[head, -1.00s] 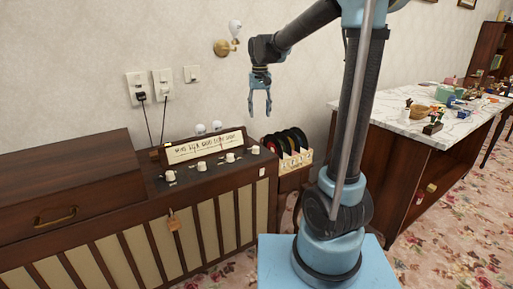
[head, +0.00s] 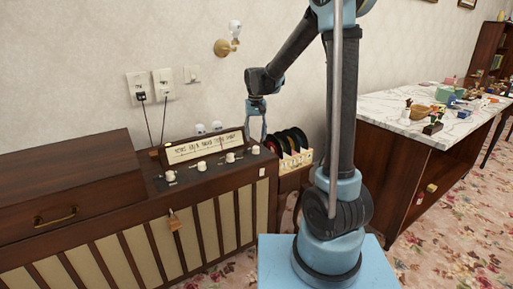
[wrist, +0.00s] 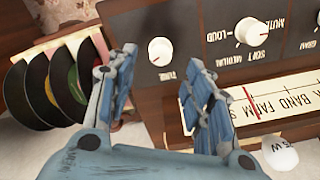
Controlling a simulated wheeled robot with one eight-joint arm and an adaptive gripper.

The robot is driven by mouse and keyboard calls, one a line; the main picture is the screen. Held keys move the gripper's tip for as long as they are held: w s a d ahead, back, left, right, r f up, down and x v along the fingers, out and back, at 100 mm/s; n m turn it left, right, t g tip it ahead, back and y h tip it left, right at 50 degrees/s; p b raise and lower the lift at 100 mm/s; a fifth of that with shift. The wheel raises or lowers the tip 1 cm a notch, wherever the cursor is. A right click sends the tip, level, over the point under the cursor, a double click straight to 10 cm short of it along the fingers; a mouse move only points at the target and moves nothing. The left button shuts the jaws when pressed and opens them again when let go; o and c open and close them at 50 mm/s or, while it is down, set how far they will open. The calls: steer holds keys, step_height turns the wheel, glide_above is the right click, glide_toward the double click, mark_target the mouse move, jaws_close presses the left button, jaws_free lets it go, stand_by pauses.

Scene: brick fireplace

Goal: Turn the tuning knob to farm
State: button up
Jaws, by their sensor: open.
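The tuning knob (wrist: 160,51) is white and round, labelled "TUNE" in the wrist view. It is the rightmost knob on the radio panel in the head view (head: 255,150). My gripper (head: 257,131) is open above that end of the panel. In the wrist view my gripper (wrist: 163,60) has its two blue fingers on either side of the knob in the picture, with nothing between them; contact is not visible. The cream dial (wrist: 290,98) carries words including "BAND" and "FARM". A red pointer line (wrist: 250,98) crosses it; its exact word is unclear.
Other white knobs, including a mute/loud knob (wrist: 251,31), stand beside it. A rack of records (head: 290,145) is right of the radio cabinet (head: 90,230). A padlock (head: 174,220) hangs in front. A marble-topped counter (head: 400,135) is further right.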

mark_target(256, 146)
steer(key=shift+f, duration=3.05)
steer(key=c, duration=1)
